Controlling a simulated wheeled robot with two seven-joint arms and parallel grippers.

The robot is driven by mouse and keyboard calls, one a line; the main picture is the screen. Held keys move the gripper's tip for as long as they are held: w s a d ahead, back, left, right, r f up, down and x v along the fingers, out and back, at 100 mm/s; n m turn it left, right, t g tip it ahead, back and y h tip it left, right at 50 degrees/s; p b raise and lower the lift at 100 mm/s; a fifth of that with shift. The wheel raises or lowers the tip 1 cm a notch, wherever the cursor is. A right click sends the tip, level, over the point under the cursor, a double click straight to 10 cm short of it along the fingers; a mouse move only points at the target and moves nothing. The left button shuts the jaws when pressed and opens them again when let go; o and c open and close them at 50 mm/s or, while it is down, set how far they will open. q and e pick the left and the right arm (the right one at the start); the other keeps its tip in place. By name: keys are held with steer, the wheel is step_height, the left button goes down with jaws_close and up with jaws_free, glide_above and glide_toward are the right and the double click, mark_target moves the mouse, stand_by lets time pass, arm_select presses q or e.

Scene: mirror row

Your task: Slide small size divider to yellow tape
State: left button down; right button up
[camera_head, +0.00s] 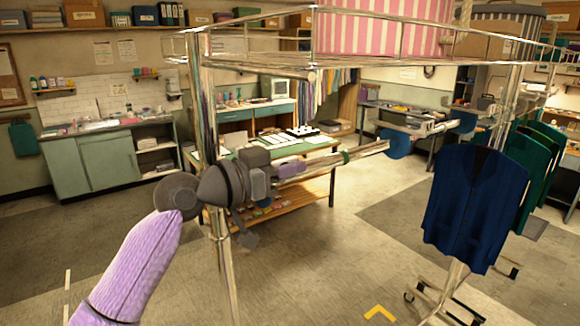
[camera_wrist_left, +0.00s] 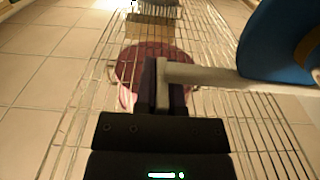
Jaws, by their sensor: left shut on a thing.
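My left gripper (camera_head: 300,167) is at the near part of the chrome garment rail (camera_head: 368,152), below the wire shelf. In the left wrist view its fingers (camera_wrist_left: 165,95) are shut on a grey tab, with a pale bar running right toward a blue disc (camera_wrist_left: 280,45). I take this as the divider and its handle; no size label is readable. A green band (camera_head: 345,157) marks the rail. I cannot make out yellow tape. My right gripper is out of view.
A navy vest (camera_head: 477,208) and green garments (camera_head: 540,165) hang at the right. The wire shelf carries a pink striped box (camera_head: 380,32). A rack post (camera_head: 225,270) stands beside my left arm.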

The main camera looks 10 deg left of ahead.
arm_select(q)
steer(key=shift+s+a, duration=0.15)
steer(key=c, duration=0.7)
jaws_free()
steer(key=b+v, duration=0.4)
steer(key=v, duration=0.6)
